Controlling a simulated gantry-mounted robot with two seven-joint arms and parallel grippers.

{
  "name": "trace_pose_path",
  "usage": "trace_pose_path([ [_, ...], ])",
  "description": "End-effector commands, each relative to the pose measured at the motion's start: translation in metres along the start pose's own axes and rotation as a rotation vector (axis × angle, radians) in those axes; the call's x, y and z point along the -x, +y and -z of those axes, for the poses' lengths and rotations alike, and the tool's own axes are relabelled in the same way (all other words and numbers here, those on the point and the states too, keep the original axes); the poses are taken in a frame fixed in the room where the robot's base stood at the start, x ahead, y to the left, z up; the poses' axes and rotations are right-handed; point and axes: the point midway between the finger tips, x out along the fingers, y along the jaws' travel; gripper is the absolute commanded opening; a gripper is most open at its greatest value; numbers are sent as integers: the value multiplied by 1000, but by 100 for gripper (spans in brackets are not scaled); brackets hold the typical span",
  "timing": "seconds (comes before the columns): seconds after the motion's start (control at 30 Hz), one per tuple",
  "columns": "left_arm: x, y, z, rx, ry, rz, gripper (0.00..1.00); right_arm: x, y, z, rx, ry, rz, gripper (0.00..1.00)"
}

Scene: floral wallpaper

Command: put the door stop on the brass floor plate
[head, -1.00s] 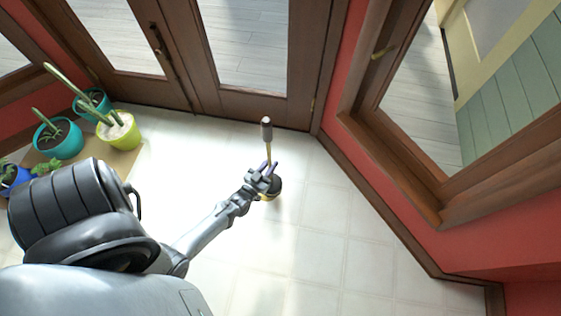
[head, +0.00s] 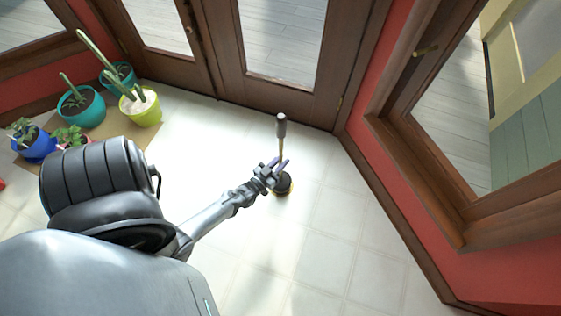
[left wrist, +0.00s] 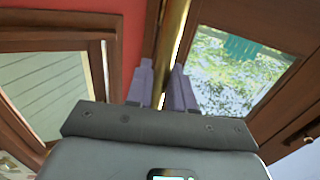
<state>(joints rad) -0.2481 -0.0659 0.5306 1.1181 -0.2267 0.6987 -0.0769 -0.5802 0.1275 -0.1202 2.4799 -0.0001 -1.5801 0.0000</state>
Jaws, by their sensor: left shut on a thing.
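The door stop has a dark grip (head: 281,126) at the top, a thin brass rod and a round black base (head: 283,182). It stands about upright. My left gripper (head: 277,167) is shut on its rod, just above the base. In the left wrist view the brass rod (left wrist: 174,28) passes between my two purple-grey fingers. A thin yellow edge of the brass floor plate (head: 286,194) shows below the black base; the rest is hidden. I cannot tell whether the base touches the plate. My right gripper is not in view.
Several potted plants, among them a cactus in a yellow-green pot (head: 141,108), stand on a brown mat (head: 139,135) at the left. Wooden glass doors (head: 285,97) close the back, and a red wall with a window is at the right. The tiled floor (head: 335,215) around the door stop is clear.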

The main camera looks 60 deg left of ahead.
Motion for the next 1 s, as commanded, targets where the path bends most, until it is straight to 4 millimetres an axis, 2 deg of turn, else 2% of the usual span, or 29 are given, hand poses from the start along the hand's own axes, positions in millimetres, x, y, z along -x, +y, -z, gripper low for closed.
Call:
trace_pose_path([
  [0.5,-3,0,-1,-1,13,-1,0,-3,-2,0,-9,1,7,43],
  [0.53,0,0,-7,0,0,-1,24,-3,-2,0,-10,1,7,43],
  [0.7,0,0,-6,0,0,0,48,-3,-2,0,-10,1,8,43],
  [1.0,0,0,-6,0,0,0,48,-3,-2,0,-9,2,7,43],
])
